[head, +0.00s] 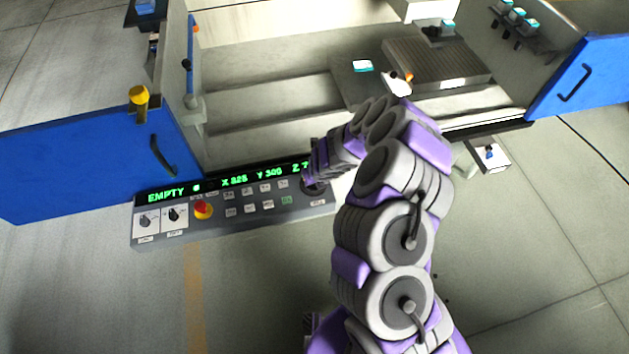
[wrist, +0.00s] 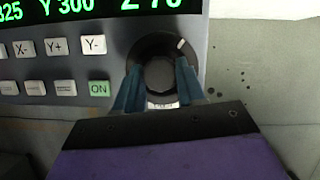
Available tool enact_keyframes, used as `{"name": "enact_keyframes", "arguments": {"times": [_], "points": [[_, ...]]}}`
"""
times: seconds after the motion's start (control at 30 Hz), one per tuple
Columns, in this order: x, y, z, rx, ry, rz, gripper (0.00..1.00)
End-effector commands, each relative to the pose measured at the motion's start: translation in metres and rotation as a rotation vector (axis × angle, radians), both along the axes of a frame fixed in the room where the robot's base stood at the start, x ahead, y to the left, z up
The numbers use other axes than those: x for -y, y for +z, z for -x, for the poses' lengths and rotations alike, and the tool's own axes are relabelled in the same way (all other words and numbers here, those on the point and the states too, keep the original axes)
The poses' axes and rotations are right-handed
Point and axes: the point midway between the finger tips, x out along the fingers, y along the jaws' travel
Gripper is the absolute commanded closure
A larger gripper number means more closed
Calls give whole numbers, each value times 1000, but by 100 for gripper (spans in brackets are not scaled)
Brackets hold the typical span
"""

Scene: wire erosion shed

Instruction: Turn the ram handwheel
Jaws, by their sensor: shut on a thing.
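The ram handwheel (wrist: 159,45) is a round black knob with a white mark at its upper right, at the right end of the control panel in the wrist view. My gripper (wrist: 157,84) has its two blue fingers on either side of the knob, shut on it. A label below the knob is partly hidden by the gripper. In the head view the knob (head: 314,187) shows only in part at the panel's right end, behind my gripper and wrist. The fingertips are hidden there.
The control panel (head: 245,222) has a red stop button (head: 203,210), two rotary switches, several push buttons and a green display reading EMPTY, X 325, Y 300. A blue door (head: 80,170) stands at left, another (head: 585,72) at right. The floor in front is clear.

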Motion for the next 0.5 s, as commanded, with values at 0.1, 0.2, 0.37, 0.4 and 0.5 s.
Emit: {"name": "enact_keyframes", "arguments": {"times": [0.1,0.2,0.37,0.4,0.5], "points": [[-2,0,-2,5,-60,-4,91],[-2,0,-2,5,-98,-3,91],[-1,0,-1,4,-138,-1,91],[-1,1,-1,4,-144,-2,91],[-1,1,-1,3,-152,-1,91]]}}
